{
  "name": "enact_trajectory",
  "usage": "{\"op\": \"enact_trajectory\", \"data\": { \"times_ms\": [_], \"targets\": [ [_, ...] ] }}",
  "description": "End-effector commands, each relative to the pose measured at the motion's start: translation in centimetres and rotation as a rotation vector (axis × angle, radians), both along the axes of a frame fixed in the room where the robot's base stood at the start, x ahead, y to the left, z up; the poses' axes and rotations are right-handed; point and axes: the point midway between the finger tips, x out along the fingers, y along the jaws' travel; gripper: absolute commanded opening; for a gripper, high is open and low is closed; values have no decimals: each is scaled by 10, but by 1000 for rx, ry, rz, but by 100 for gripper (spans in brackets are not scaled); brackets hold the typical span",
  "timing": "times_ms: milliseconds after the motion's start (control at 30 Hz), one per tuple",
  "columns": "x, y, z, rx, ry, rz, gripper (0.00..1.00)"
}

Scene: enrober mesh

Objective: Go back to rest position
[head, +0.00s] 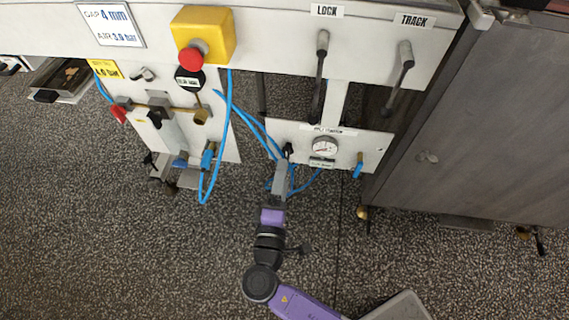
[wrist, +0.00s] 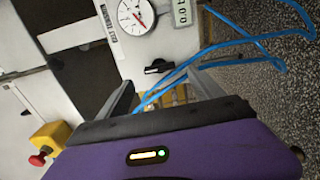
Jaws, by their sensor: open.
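My gripper (head: 281,172) hangs in front of the lower white panel (head: 345,146), at its left part, just below a small black knob (head: 288,148). In the wrist view my gripper (wrist: 165,88) has its two grey fingers apart, with nothing seen held between them. The black knob (wrist: 158,66) is just beyond the fingertips there, and whether they touch it I cannot tell. Brass fittings (wrist: 180,94) and a blue hose show behind the fingers. My purple and black arm reaches up from the bottom of the head view.
Blue hoses (head: 221,135) loop left of my gripper. A round gauge (head: 325,147) is on the panel to the right. LOCK (head: 319,75) and TRACK (head: 400,78) levers hang above. A red button on a yellow box (head: 204,38) is upper left. Speckled floor (head: 150,260) is clear below.

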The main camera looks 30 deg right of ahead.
Motion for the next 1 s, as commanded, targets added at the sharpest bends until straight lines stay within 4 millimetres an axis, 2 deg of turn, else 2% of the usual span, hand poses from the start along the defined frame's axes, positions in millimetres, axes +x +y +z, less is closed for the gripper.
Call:
{"op": "enact_trajectory", "data": {
  "times_ms": [233,800,867,1000],
  "targets": [
    [-15,11,0,0,0,0,76],
    [-14,12,0,-2,3,7,76],
    [-10,17,-3,4,11,32,76],
    [7,44,-15,128,57,153,76]
  ]
}}
